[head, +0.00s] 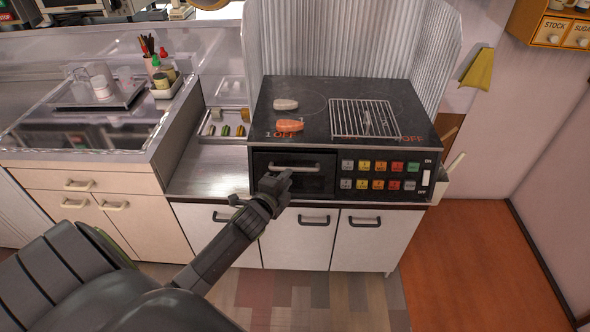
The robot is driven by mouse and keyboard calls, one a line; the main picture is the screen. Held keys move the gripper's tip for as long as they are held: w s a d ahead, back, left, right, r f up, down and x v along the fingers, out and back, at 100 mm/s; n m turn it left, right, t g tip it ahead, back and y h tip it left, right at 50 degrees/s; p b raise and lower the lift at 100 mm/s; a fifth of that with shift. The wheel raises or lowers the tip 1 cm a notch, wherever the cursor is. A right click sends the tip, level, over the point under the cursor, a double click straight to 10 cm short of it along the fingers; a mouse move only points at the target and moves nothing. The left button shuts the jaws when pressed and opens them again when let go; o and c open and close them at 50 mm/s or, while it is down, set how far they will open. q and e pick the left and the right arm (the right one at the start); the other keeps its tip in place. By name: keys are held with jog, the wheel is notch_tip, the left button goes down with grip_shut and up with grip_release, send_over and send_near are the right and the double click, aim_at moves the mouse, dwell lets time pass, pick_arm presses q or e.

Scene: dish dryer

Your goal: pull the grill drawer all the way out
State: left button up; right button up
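The grill drawer (318,184) is a dark panel at the front left of the black stove. It looks closed, flush with the stove front. Its light horizontal handle (296,166) runs along its upper part. My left gripper (284,179) is at the left part of the drawer front, just below the left half of the handle in the picture. Its dark fingers cover part of the panel. I cannot tell whether they touch the handle or whether they are open. My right gripper is not in view.
A control panel (379,175) with coloured buttons is right of the drawer. Food pieces (289,126) and a wire rack (363,118) lie on the stove top. White cabinet doors (301,240) are below. A sink (92,125) is at left. Open floor (465,255) is at right.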

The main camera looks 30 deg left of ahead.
aim_at(294, 170)
pick_arm(q)
jog(key=x, duration=0.6)
jog(key=shift+w+b, duration=0.25)
jog(key=shift+b, duration=0.05)
grip_shut()
